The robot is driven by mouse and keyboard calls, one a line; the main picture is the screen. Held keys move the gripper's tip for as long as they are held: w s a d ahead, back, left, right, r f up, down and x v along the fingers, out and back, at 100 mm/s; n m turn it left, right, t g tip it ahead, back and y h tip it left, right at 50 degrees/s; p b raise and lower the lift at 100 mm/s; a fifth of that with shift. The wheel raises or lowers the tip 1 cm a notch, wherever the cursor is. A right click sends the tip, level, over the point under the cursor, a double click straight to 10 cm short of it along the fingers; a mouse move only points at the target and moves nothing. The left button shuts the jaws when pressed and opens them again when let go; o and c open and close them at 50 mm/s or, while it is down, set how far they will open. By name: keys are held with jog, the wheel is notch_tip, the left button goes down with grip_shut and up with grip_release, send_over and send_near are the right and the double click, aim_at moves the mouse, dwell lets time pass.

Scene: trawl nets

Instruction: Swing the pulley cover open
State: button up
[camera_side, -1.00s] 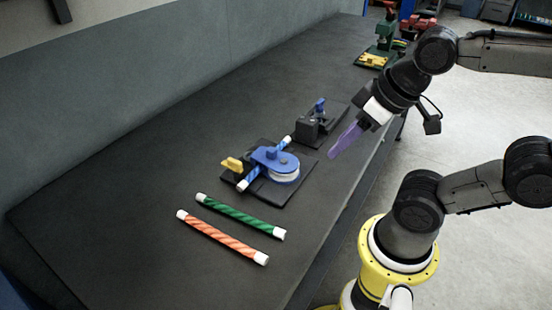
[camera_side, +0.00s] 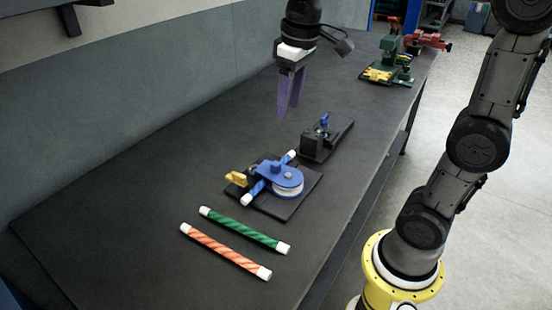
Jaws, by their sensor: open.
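The blue pulley cover (camera_side: 271,174) lies over a white pulley wheel (camera_side: 288,190) on a black base plate (camera_side: 290,207). A blue striped rope piece (camera_side: 256,187) with white ends runs through this block, beside the cover. A yellow handle (camera_side: 236,179) sticks out at the left of the block. My gripper (camera_side: 288,112) has purple fingers pointing down. It is open and empty, in the air above and behind the pulley block, apart from it.
A black clamp device with a blue lever (camera_side: 325,122) stands just behind the block. Green (camera_side: 244,230) and orange (camera_side: 225,251) striped ropes lie in front. Green and red machines (camera_side: 388,62) stand at the far end. The table's left side is clear.

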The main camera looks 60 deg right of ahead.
jog(key=g, duration=0.1)
send_over(276, 164)
notch_tip(276, 164, down, 4)
jog(key=shift+m+g, duration=0.3)
notch_tip(276, 164, down, 14)
jog(key=shift+f, duration=0.15)
grip_shut()
dwell(1.2)
